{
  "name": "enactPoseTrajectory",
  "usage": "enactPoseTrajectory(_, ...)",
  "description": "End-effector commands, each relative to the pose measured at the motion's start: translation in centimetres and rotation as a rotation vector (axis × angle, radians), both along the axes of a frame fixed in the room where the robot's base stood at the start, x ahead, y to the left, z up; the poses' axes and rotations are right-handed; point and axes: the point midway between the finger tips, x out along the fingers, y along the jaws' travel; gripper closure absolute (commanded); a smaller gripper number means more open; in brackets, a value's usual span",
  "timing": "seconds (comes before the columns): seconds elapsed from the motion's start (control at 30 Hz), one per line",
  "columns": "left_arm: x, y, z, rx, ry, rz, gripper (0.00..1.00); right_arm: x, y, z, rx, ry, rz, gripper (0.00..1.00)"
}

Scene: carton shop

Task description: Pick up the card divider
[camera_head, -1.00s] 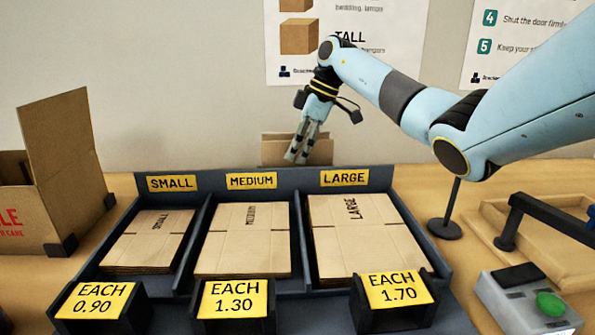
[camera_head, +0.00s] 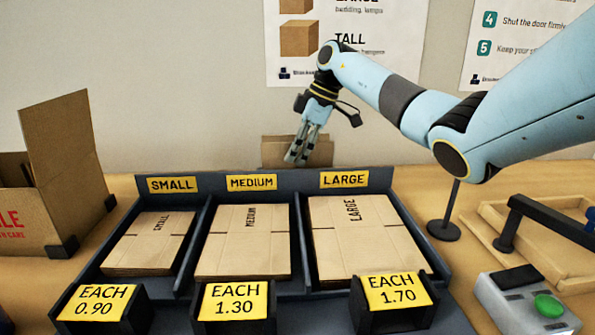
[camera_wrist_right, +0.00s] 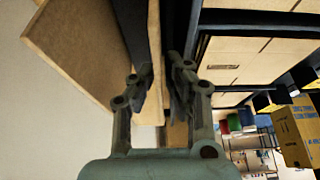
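A plain tan cardboard piece, which looks like the card divider (camera_head: 322,152), stands upright behind the tray, under the large sign. My right gripper (camera_head: 296,158) points down in front of it and covers part of it. In the right wrist view the two fingers (camera_wrist_right: 163,75) are apart, with a narrow tan strip, seen nearly edge-on, showing between them. I cannot tell whether either finger touches it. A broad tan board also shows at the left of that view. My left gripper is out of view.
A dark tray (camera_head: 388,176) holds flat small, medium and large cartons in front of the divider. An open carton (camera_head: 68,165) stands at left. A dark post stand (camera_head: 444,229) and a grey box with a green button (camera_head: 528,304) are at right.

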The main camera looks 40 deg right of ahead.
Motion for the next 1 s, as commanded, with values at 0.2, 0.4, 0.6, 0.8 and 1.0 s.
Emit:
enactPoseTrajectory(0.2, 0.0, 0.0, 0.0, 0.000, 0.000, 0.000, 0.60, 0.0, 0.0, 0.0, 0.000, 0.000, 0.000, 1.00)
enactPoseTrajectory(0.4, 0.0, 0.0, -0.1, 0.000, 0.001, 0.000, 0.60, 0.0, 0.0, 0.1, -0.001, -0.001, 0.000, 1.00)
enactPoseTrajectory(0.6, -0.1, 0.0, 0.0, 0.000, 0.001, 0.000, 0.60, 0.1, 0.0, 2.8, -0.001, -0.005, 0.000, 1.00)
enactPoseTrajectory(0.8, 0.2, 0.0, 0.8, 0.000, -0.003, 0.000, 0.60, 0.1, -0.1, 7.4, -0.001, -0.006, 0.000, 1.00)
enactPoseTrajectory(1.0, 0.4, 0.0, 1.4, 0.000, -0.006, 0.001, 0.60, 0.0, 0.0, 10.4, 0.000, -0.003, 0.000, 1.00)
